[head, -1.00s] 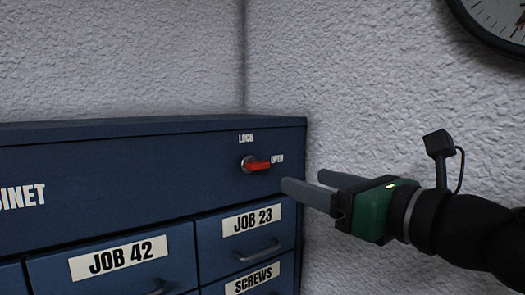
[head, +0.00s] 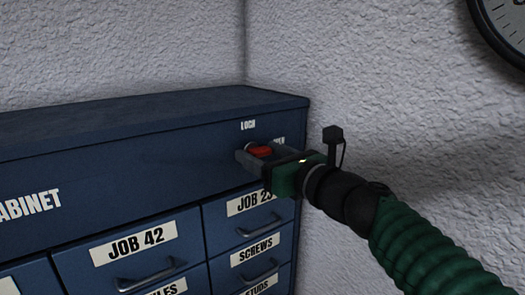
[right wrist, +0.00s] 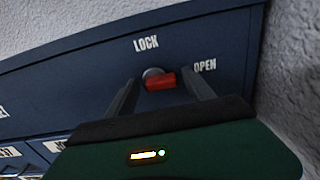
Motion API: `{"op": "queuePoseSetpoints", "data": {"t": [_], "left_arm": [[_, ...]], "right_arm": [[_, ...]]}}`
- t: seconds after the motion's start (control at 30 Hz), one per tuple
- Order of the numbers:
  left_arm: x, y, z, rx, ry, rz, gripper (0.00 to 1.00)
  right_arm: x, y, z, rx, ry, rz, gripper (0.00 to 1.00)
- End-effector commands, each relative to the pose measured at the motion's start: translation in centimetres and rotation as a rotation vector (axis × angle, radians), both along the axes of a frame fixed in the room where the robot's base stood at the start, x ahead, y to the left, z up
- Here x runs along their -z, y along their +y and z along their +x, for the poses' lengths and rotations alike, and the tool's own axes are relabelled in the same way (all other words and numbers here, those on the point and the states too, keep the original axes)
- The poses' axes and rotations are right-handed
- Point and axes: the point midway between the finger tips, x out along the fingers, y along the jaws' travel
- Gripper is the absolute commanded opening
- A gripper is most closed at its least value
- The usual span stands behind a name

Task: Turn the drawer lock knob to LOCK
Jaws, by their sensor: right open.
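The lock knob has a red handle (head: 260,151) on a round grey base and sits on the upper front of the blue cabinet (head: 120,165). In the right wrist view the red handle (right wrist: 160,82) points right, toward the OPEN label (right wrist: 205,66). The LOCK label (right wrist: 146,44) is above the knob. My right gripper (head: 256,156) is open, with one finger on each side of the handle. In the right wrist view gaps show between the handle and both fingers (right wrist: 162,95). Part of the knob is hidden in the head view. My left gripper is not in view.
Labelled drawers with handles, such as JOB 42 (head: 133,237) and SCREWS (head: 255,250), lie below the knob. A white textured wall (head: 400,110) stands behind and right of the cabinet. A round clock (head: 503,25) hangs at upper right.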

Motion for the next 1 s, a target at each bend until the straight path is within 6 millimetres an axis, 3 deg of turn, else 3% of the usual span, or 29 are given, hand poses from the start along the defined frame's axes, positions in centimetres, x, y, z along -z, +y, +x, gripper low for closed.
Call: {"op": "queuePoseSetpoints", "data": {"t": [0.1, 0.57, 1.0], "left_arm": [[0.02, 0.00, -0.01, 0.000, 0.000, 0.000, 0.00], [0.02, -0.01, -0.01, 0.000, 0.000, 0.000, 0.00], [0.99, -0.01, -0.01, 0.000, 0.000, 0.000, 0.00]], "right_arm": [[0.00, -0.05, -0.03, 0.000, 0.000, 0.000, 0.60], [0.10, -0.12, 0.19, 0.002, 0.002, -0.001, 0.00], [0.27, -0.09, 0.18, 0.002, -0.052, -0.075, 0.00]]}}
